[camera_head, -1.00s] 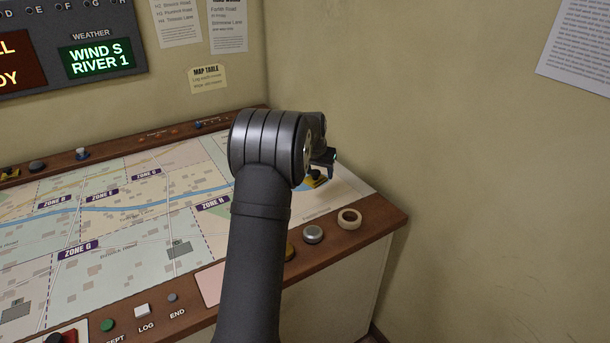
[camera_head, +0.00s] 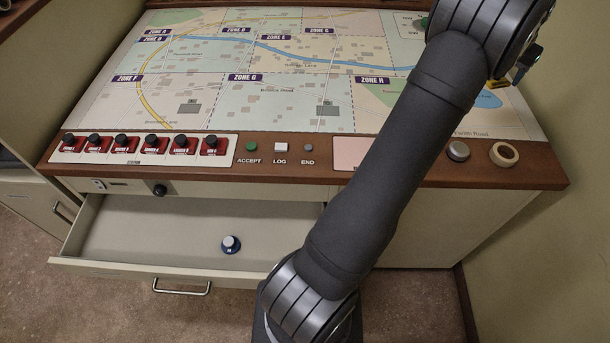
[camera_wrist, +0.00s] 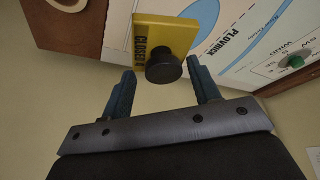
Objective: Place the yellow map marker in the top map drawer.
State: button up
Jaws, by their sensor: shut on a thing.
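The yellow map marker, a square yellow plate lettered "CLOSED" with a black knob, shows in the wrist view (camera_wrist: 165,38). My gripper (camera_wrist: 162,68) is shut on its black knob. In the head view my gripper (camera_head: 518,74) is over the right end of the map, mostly behind my arm, and only a yellow sliver of the marker (camera_head: 497,84) shows. Its height above the map is hard to tell. The top map drawer (camera_head: 130,262) is pulled open below the console's front left, with a metal handle.
The map table (camera_head: 285,100) has a wooden front rail carrying a row of red-based black knobs (camera_head: 140,145), several buttons, a silver knob (camera_head: 458,151) and a tape roll (camera_head: 504,154). A wall stands close on the right. The drawer's left part is clear.

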jog(key=w+a+n+y, duration=0.15)
jog(key=w+a, duration=0.35)
jog(key=a, duration=0.6)
jog(key=w+a+n+t, duration=0.1)
jog(key=w+a+n, duration=0.3)
jog(key=a, duration=0.6)
jog(key=w+a+n+y, duration=0.1)
jog(key=w+a, duration=0.4)
jog(key=a, duration=0.6)
jog(key=s+a+n+y, duration=0.15)
jog(key=a+n, duration=0.45)
jog(key=a, duration=2.6)
jog(key=s+a+n+y, duration=0.15)
jog(key=s+a, duration=0.35)
jog(key=a, duration=0.7)
jog(key=n+g+y, duration=0.2)
jog(key=n, duration=0.8)
send_over(133, 232)
jog(key=d, duration=0.1)
jog(key=f, duration=4.2)
jog(key=shift+s+d+f, duration=0.15)
jog(key=shift+s+f, duration=0.15)
jog(key=shift+f, duration=0.05)
jog(key=shift+f, duration=0.15)
